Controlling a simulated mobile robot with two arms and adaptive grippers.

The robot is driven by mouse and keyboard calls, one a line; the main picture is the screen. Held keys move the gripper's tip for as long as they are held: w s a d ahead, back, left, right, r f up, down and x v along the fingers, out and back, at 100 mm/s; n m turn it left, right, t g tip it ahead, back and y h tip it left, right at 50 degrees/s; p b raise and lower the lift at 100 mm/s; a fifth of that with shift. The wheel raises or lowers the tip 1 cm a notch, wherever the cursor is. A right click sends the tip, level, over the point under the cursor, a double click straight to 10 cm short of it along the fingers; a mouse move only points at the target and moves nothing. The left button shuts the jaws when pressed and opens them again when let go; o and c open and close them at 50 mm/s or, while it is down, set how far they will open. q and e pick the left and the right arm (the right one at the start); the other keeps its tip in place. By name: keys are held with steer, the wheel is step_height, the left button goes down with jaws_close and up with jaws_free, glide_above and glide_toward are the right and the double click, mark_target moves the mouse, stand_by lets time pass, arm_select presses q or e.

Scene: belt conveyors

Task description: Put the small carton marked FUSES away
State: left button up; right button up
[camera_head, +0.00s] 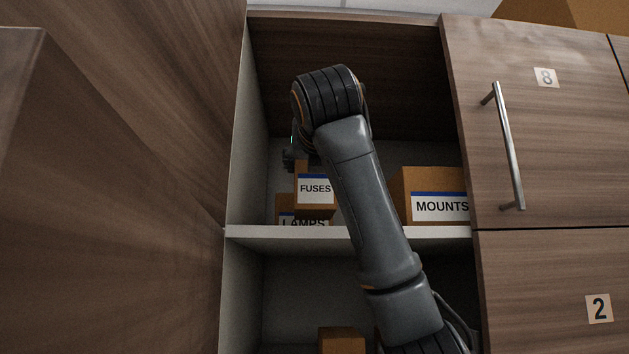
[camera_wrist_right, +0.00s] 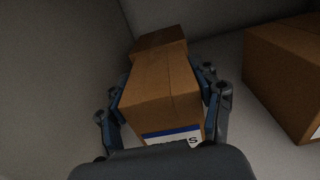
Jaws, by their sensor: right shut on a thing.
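The small FUSES carton (camera_head: 315,188) is brown with a white, blue-edged label. It is inside the upper open compartment, at the left, in front of the LAMPS carton (camera_head: 286,214) and overlapping its upper part. My right gripper (camera_head: 297,160) is shut on the FUSES carton; my arm hides much of the gripper in the head view. In the right wrist view the fingers (camera_wrist_right: 165,100) flank the FUSES carton (camera_wrist_right: 160,85), whose label is partly hidden. I cannot tell whether it touches the carton below or behind it. My left gripper is not in view.
A larger MOUNTS carton (camera_head: 434,190) stands at the right of the same shelf (camera_head: 260,232). Another carton (camera_head: 341,340) sits in the compartment below. Closed doors marked 8 (camera_head: 540,120) and 2 (camera_head: 560,300) are at the right; a wooden panel (camera_head: 130,200) stands at the left.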

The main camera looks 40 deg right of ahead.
mark_target(317, 176)
step_height(317, 176, down, 3)
steer(key=shift+d+f+p, duration=0.1)
steer(key=shift+d+p, duration=0.05)
steer(key=shift+p, duration=0.25)
steer(key=shift+s+f, duration=0.1)
steer(key=o, duration=1.2)
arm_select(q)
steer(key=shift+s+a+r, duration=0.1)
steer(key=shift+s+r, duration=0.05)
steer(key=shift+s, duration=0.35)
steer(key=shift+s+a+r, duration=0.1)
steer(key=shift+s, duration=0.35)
arm_select(e)
steer(key=shift+o, duration=0.8)
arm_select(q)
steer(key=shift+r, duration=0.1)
arm_select(e)
steer(key=shift+s+a+b, duration=0.2)
steer(key=shift+a+b, duration=0.05)
steer(key=shift+b, duration=0.1)
arm_select(q)
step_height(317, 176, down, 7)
steer(key=b, duration=0.6)
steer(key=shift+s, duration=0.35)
arm_select(e)
steer(key=v, duration=1.1)
steer(key=shift+s+a, duration=0.15)
steer(key=shift+s, duration=0.1)
